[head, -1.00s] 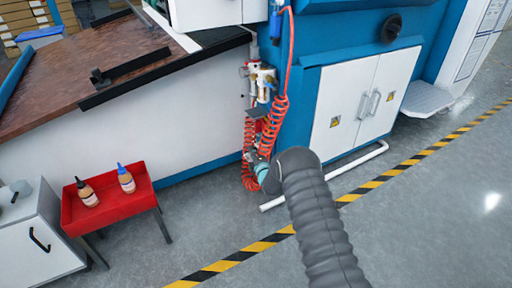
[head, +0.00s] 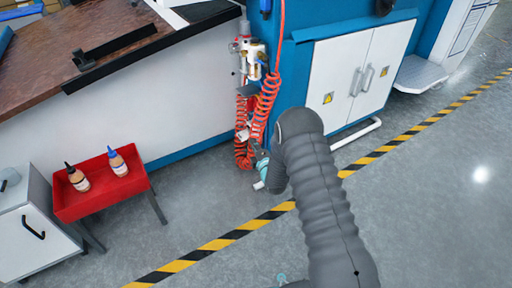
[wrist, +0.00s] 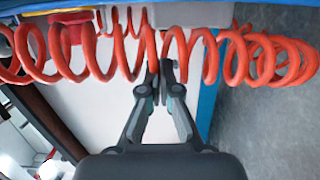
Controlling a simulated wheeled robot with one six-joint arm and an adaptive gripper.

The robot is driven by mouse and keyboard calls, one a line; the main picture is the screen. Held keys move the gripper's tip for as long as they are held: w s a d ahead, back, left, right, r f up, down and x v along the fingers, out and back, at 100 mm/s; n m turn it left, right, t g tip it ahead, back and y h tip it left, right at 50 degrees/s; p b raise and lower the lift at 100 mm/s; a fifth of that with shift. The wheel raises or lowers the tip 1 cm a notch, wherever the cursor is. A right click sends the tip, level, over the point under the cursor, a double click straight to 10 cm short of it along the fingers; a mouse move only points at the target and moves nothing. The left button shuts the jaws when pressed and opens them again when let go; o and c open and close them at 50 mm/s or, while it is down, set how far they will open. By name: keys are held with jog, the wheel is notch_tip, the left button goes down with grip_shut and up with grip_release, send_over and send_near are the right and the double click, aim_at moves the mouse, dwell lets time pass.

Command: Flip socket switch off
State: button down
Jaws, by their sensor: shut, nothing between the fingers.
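I cannot make out a socket switch for certain in either view. My gripper (wrist: 160,78) is shut and empty, its fingertips close together at a coiled orange-red hose (wrist: 235,55). I cannot tell whether they touch it. In the head view my gripper (head: 256,150) is small, beside the lower part of the hanging hose, and partly hidden by my arm. A red part (wrist: 72,22) on a yellowish and grey body shows at the wrist view's top left, partly behind the hose; I cannot tell what it is.
A white and metal air fitting (head: 252,58) sits above the hose on the blue machine (head: 300,75). White cabinet doors (head: 362,85) stand to the right. A red cart (head: 100,195) with two bottles is at left.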

jog(key=shift+v, duration=1.1)
